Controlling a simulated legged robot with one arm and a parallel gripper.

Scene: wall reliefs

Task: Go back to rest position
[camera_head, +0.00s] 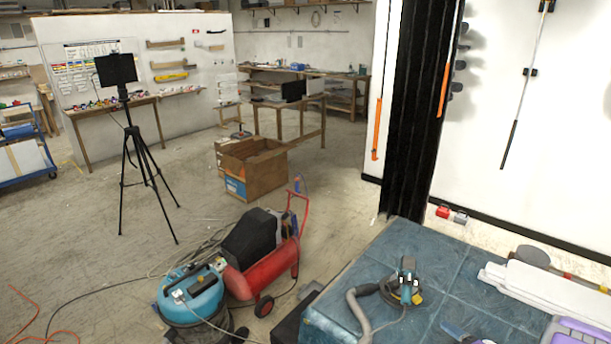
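My gripper and arm do not show in the head camera view, so I cannot see whether the gripper is open or shut. The view looks across a workshop. No object named by the task is in view.
A blue-topped table (378,268) with a sander (404,287) fills the lower right. A blue vacuum (192,296) and red compressor (262,268) stand left of it. A cardboard box (253,172) and black tripod (130,150) stand farther back. Open floor (90,235) lies at left, with cables on it.

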